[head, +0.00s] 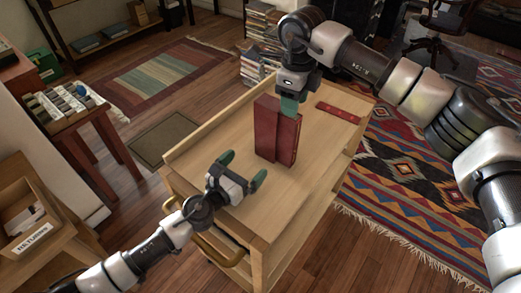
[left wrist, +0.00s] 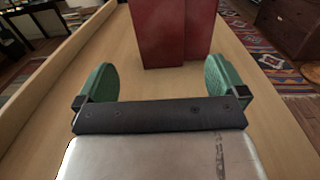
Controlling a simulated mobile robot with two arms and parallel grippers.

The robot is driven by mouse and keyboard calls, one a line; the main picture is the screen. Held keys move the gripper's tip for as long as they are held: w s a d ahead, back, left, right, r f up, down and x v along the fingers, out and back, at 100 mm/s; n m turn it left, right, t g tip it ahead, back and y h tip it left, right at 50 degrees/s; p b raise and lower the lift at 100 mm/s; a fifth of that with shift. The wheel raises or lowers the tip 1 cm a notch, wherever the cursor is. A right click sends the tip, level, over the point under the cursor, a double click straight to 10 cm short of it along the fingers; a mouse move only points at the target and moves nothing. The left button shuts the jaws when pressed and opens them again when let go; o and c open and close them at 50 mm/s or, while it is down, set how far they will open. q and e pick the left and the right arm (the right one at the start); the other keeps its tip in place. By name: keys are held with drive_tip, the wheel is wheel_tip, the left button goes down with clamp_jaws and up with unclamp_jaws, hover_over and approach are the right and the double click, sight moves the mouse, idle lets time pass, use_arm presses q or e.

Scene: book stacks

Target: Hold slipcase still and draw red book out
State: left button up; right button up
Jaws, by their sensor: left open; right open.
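A dark red slipcase (head: 266,122) stands upright on the wooden cart top (head: 215,140), with a red book (head: 287,140) at its right side. Both also show in the left wrist view, the slipcase (left wrist: 160,35) to the left and the book (left wrist: 200,28) to the right. I cannot tell how far the book sits inside. My left gripper (head: 243,169) is open and empty, short of the near side of the pair, its green fingers apart. My right gripper (head: 289,104) is open, pointing down at the top of the book; one green finger hides part of it, and contact is unclear.
A flat red strip (head: 338,112) lies on the cart's far right part. The cart has a raised rim on its left and a handle (head: 222,252) in front. A book stack (head: 262,45) stands on the floor behind. Bare cart top surrounds the slipcase.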

sight(264, 147)
use_arm(q)
drive_tip(key=shift+w+d+f, duration=0.15)
drive_tip(key=shift+w+f, duration=0.05)
drive_tip(key=shift+f, duration=0.25)
drive_tip(key=x, duration=0.5)
drive_tip(key=shift+w+d, duration=0.25)
drive_tip(key=shift+w, duration=0.05)
use_arm(e)
drive_tip(key=shift+w+f, duration=0.1)
use_arm(q)
drive_tip(key=shift+w+d, duration=0.25)
drive_tip(key=shift+w, duration=0.2)
drive_tip(key=shift+w, duration=0.1)
drive_tip(key=shift+c, duration=0.5)
